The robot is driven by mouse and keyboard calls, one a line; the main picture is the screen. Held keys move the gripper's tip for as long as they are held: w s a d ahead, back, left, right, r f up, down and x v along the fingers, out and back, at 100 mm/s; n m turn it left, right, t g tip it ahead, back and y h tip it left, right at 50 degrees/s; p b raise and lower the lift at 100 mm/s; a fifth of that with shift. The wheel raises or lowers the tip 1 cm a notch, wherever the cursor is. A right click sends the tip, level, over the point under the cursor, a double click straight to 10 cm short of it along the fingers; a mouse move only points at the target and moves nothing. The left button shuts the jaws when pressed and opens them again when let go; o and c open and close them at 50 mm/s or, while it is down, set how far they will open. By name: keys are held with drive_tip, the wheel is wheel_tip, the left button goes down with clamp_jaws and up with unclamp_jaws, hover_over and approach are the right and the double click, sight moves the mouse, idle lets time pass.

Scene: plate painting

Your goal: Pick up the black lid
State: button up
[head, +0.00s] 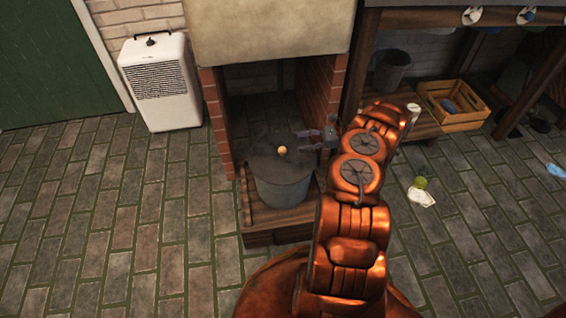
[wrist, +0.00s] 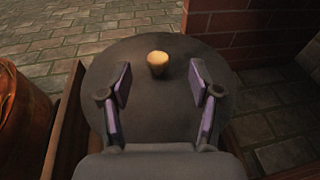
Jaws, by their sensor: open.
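The black lid (head: 262,168) is a dark round disc with a pale tan knob (head: 282,150). It rests on a grey metal pot (head: 283,189) in the brick fireplace. In the wrist view the lid (wrist: 180,85) fills the middle, with the knob (wrist: 157,63) just beyond the fingertips. My gripper (head: 304,139) is open and empty, above the right side of the lid in the head view. In the wrist view my gripper (wrist: 159,78) has its two fingers spread to either side, with the knob ahead between their lines.
The pot stands on a wooden platform (head: 260,236) between brick walls (head: 215,115). The right wall is close to my arm. A white heater (head: 160,85) stands left. A wooden crate (head: 453,105) and a bucket (head: 391,72) are at right. The floor left of the platform is clear.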

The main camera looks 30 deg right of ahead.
sight(288, 155)
drive_tip(key=f, duration=0.1)
drive_tip(key=d, duration=0.1)
drive_tip(key=s+f, duration=0.1)
drive_tip(key=shift+d+f+m+t, duration=0.15)
drive_tip(key=shift+f+m+t, duration=0.15)
drive_tip(key=shift+f+m, duration=0.1)
drive_tip(key=shift+b, duration=0.3)
drive_tip(key=shift+x, duration=1.25)
drive_tip(key=shift+s+b+x, duration=0.25)
drive_tip(key=shift+b+x, duration=1.15)
drive_tip(key=shift+x, duration=1.15)
drive_tip(key=shift+r, duration=0.1)
clamp_jaws()
